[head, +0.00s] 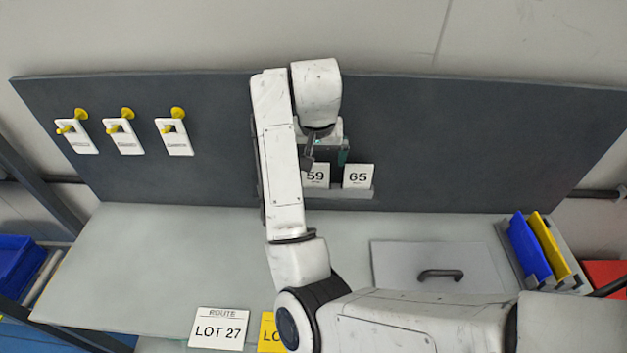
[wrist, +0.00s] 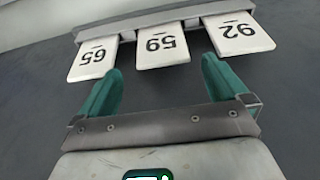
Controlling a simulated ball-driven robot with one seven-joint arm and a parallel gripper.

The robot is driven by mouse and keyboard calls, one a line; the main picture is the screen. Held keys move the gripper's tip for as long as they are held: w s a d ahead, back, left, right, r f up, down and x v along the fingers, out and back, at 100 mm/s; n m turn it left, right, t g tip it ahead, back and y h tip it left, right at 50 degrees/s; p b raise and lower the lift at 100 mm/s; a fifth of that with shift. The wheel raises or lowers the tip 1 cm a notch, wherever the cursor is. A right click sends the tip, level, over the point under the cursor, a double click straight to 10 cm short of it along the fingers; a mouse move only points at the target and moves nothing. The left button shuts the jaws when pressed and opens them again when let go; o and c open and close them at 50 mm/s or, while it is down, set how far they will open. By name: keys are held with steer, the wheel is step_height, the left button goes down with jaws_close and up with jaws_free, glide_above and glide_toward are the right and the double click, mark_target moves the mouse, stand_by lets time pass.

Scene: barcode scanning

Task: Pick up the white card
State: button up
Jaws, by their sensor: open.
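Three white cards stand in a row in a grey holder (wrist: 160,18) on the dark back panel. Card 59 (head: 316,175) and card 65 (head: 358,176) show in the head view; my arm hides card 92 there. In the wrist view, upside down, are card 65 (wrist: 93,58), card 59 (wrist: 162,47) and card 92 (wrist: 238,33). My gripper (wrist: 160,72) is open and empty, its teal fingers spread just short of card 59, which lies ahead between them. A white LOT 27 card (head: 219,328) is at the table's front edge.
White tags (head: 125,136) hang on yellow pegs at the panel's left. A partly hidden yellow card (head: 268,334) is beside LOT 27. A grey lid with a black handle (head: 440,274) and blue and yellow files (head: 530,247) are at right. The table's left is clear.

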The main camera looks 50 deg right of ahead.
mark_target(316, 170)
steer(key=shift+a+p+x, duration=0.1)
steer(key=shift+p+x, duration=0.25)
steer(key=shift+x, duration=1.3)
steer(key=shift+a+p+x, duration=0.15)
steer(key=shift+p+x, duration=0.15)
steer(key=shift+x, duration=1.4)
steer(key=shift+c, duration=0.2)
steer(key=c, duration=1)
